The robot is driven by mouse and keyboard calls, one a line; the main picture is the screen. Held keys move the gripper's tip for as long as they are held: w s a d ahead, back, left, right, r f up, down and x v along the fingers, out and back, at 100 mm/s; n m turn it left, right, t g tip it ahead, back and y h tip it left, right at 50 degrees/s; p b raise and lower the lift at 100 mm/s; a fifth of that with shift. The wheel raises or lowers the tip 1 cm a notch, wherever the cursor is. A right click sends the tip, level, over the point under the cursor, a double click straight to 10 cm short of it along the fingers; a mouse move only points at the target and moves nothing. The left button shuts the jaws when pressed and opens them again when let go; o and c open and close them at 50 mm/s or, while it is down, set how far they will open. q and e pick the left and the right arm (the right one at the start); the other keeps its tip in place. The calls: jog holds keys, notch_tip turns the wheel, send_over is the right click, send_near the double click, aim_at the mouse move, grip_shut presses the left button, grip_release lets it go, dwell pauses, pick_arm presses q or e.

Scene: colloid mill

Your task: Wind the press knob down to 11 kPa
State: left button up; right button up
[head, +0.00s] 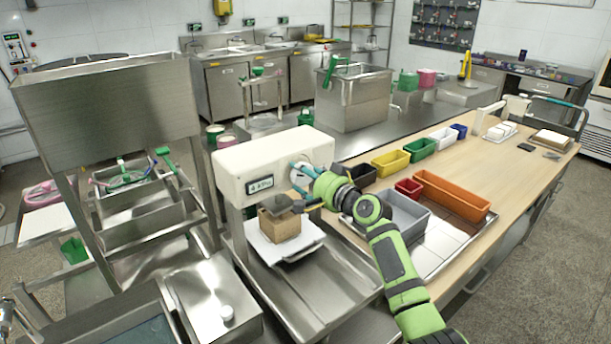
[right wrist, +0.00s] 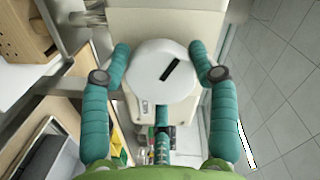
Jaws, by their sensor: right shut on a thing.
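The press is a cream housing (head: 270,152) on a metal frame. Its small display (head: 260,185) seems to read 4 kPa, though the digits are small. The round white press knob (right wrist: 148,88) has a black slanted mark and faces my right wrist camera. My right gripper (head: 303,172) has its teal fingers on both sides of the knob and is shut on it; they partly cover it in the head view. Below the housing, a dark press plate (head: 283,203) rests on or just above a wooden box (head: 279,224). My left gripper is not in view.
The box stands on a white board (head: 265,249) over a steel sink unit. Right of the press, a grey bin (head: 405,215) and an orange bin (head: 452,193) sit on a steel tray on the wooden bench. Small coloured bins stand behind them.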

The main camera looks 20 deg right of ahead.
jog(key=shift+s+a+f+g, duration=0.1)
jog(key=shift+a+f+g, duration=0.25)
jog(key=shift+f, duration=0.2)
jog(key=o, duration=1.1)
jog(key=shift+a+r, duration=0.1)
jog(key=shift+r, duration=0.15)
jog(key=shift+r, duration=0.1)
jog(key=shift+s+d, duration=0.1)
jog(key=shift+d, duration=0.2)
jog(key=v, duration=1.1)
jog(key=shift+s, duration=0.3)
jog(key=shift+f, duration=0.25)
